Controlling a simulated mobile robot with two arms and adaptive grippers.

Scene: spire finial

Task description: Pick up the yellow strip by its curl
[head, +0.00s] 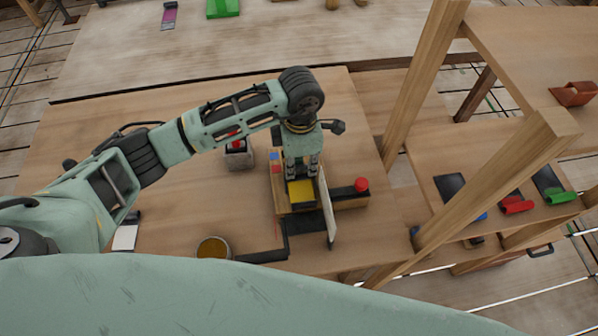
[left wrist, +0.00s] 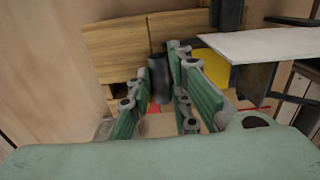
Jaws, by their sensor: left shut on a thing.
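The yellow strip (head: 300,191) shows as a yellow patch in a wooden fixture (head: 283,207) at the middle of the bench. It also shows in the left wrist view (left wrist: 216,70), partly behind a finger and a pale board. My right gripper is not in view.
A pale upright board (head: 328,208) stands close to the right of my gripper. A red button (head: 361,185) sits on the fixture's right end. A grey box (head: 238,155) and a round tin (head: 213,248) stand to the left. Wooden posts (head: 425,75) rise at the right.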

